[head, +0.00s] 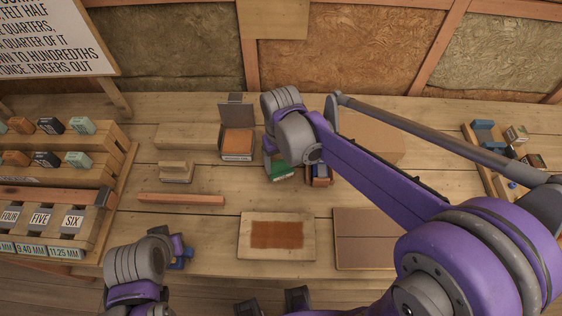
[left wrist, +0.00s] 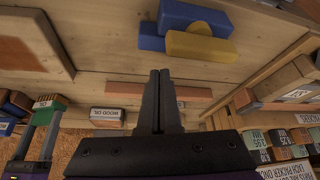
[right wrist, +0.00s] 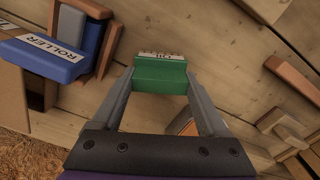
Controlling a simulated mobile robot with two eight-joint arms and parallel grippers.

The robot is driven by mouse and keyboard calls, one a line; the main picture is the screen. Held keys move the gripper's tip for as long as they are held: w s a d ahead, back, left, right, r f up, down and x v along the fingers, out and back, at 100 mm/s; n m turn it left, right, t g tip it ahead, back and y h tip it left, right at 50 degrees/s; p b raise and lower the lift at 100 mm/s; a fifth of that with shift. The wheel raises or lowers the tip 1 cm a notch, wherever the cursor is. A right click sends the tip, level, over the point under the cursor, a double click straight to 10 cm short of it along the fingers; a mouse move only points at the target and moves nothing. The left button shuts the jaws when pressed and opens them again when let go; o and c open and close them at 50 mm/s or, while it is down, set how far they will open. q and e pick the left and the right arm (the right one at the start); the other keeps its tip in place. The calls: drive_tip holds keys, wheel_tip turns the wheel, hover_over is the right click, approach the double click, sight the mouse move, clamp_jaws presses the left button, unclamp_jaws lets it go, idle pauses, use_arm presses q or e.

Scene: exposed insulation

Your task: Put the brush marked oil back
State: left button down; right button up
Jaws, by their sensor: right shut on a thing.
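The oil brush shows as a green block (right wrist: 160,78) with a pale label (right wrist: 162,56) at its far end in the right wrist view. In the head view its green part (head: 281,173) shows just below my right wrist. My right gripper (right wrist: 158,92) is shut on it, one finger on each side. The brush is also visible in the left wrist view (left wrist: 47,104). It is over the table; I cannot tell whether it touches anything below. My left gripper (left wrist: 160,78) is shut and empty, its fingers together over the front left of the table.
A blue block labelled ROLLER (right wrist: 62,48) stands right of the brush in the head view (head: 320,172). An open box with orange-brown contents (head: 237,143) stands to its left. A board with a brown patch (head: 250,222) lies in front. Blue (left wrist: 180,18) and yellow (left wrist: 200,47) blocks lie near my left gripper.

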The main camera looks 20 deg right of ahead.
sight(283, 164)
drive_tip(key=shift+f, duration=0.2)
drive_tip(key=o, duration=1.3)
drive_tip(key=shift+o, duration=0.2)
wheel_tip(283, 164, up, 12)
drive_tip(key=s+d+f+t, duration=0.1)
drive_tip(key=s+d+f, duration=0.1)
drive_tip(key=s+f, duration=0.1)
drive_tip(key=s+d+f+t, duration=0.2)
drive_tip(key=s+f, duration=0.1)
drive_tip(key=s, duration=0.2)
drive_tip(key=s+d+f+m+t, duration=0.1)
drive_tip(key=s+d+f+t, duration=0.1)
drive_tip(key=s, duration=0.3)
drive_tip(key=shift+s+d+f+p, duration=0.1)
drive_tip(key=shift+f+p, duration=0.1)
drive_tip(key=shift+f, duration=0.2)
drive_tip(key=shift+d+f+p, duration=0.1)
drive_tip(key=shift+f+p, duration=0.05)
drive_tip(key=shift+f, duration=0.2)
drive_tip(key=shift+s+d+f+t, duration=0.1)
drive_tip(key=shift+s+f+t, duration=0.05)
drive_tip(key=shift+f+t, duration=0.15)
